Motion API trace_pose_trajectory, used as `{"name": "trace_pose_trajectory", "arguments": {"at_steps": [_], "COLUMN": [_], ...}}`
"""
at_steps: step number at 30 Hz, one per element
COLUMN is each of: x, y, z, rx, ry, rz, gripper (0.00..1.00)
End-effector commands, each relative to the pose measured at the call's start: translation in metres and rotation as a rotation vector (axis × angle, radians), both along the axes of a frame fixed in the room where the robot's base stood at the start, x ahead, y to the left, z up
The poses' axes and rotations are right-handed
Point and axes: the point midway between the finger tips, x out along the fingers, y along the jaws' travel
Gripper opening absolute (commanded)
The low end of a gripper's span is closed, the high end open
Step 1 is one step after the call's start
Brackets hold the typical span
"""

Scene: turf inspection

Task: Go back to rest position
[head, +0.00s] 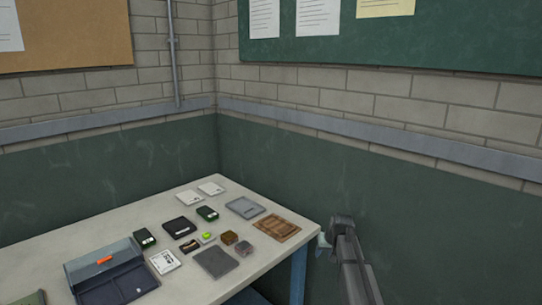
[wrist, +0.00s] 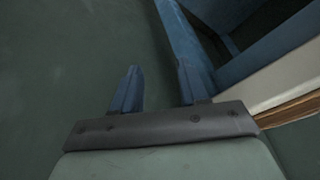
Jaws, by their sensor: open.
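My gripper (wrist: 157,85) shows in the wrist view with its two blue fingers apart and nothing between them. Behind the fingers are the dark green wall and a blue table leg (wrist: 192,40). In the head view my arm rises at the lower right, off the table's right edge, and the gripper (head: 323,240) shows only as a small pale part beside the arm. The table (head: 205,289) is light-topped and stands to the left of the arm. The gripper touches no object that I can see.
The table holds a wooden board (head: 275,228) near its right corner, a grey case (head: 245,208), a grey pad (head: 215,262), a green item (head: 207,236) and a blue-grey open box (head: 110,275) at front left. Walls stand close behind the table and right of it.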

Motion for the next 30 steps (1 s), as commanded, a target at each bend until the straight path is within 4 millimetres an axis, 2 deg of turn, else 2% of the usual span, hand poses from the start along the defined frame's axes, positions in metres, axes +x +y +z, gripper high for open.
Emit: {"name": "trace_pose_trajectory", "arguments": {"at_steps": [1,6,15,24,30], "x": [-0.015,-0.059,-0.15,-0.253,-0.326], "y": [0.003,0.01,0.021,0.031,0.035], "z": [-0.02,-0.084,-0.185,-0.265,-0.306], "rx": [-0.001,-0.006,-0.021,-0.042,-0.058], "ry": [0.026,0.117,0.278,0.441,0.548], "rz": [0.001,-0.001,-0.001,0.004,0.007], "gripper": [0.43,0.43,0.43,0.43,0.43]}}
